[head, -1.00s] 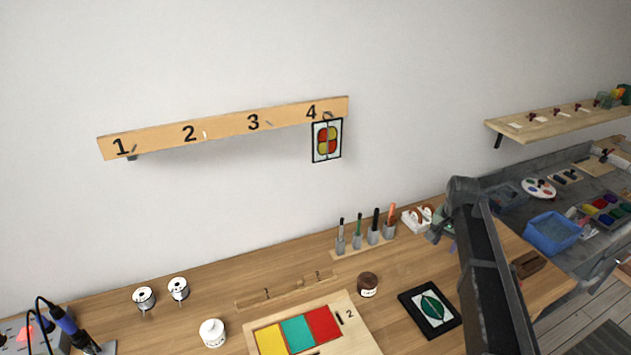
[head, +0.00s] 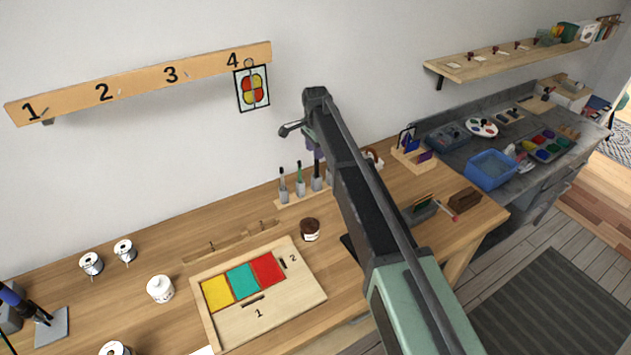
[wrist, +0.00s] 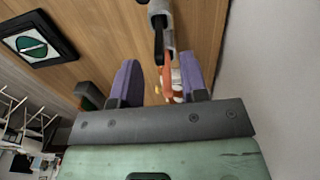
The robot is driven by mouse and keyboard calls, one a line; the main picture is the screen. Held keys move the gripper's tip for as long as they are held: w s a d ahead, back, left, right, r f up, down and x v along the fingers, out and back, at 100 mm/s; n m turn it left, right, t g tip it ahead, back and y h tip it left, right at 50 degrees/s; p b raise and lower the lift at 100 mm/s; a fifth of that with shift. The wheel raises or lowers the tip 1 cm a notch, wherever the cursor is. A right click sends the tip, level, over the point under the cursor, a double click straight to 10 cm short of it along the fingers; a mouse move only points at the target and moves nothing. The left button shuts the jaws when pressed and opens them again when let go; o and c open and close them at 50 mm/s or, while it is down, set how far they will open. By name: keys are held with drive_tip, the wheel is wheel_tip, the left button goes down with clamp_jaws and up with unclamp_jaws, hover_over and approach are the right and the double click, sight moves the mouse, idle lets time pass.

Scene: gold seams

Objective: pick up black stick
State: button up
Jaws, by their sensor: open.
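The black stick (head: 317,170) stands upright in a grey cup of the wooden tool rack by the wall. In the head view its upper part is hidden by my gripper (head: 314,148). In the wrist view my gripper (wrist: 158,62) is open, with its two purple fingers apart. A black stick (wrist: 159,42) in a grey cup shows ahead, in line with the gap between the fingers. An orange tool (wrist: 167,75) shows beyond it, also in line with the gap. I see no finger touching the stick.
The rack (head: 290,200) also holds a green stick (head: 299,172) and a dark-tipped stick (head: 282,178) to the left. A brown jar (head: 310,230) and a tray with coloured panels (head: 312,292) are in front. The wall is close behind the rack.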

sight(316, 164)
wheel_tip(316, 164, down, 7)
drive_tip(key=b, duration=0.5)
drive_tip(key=shift+d+r, duration=0.15)
drive_tip(key=shift+r, duration=0.2)
clamp_jaws()
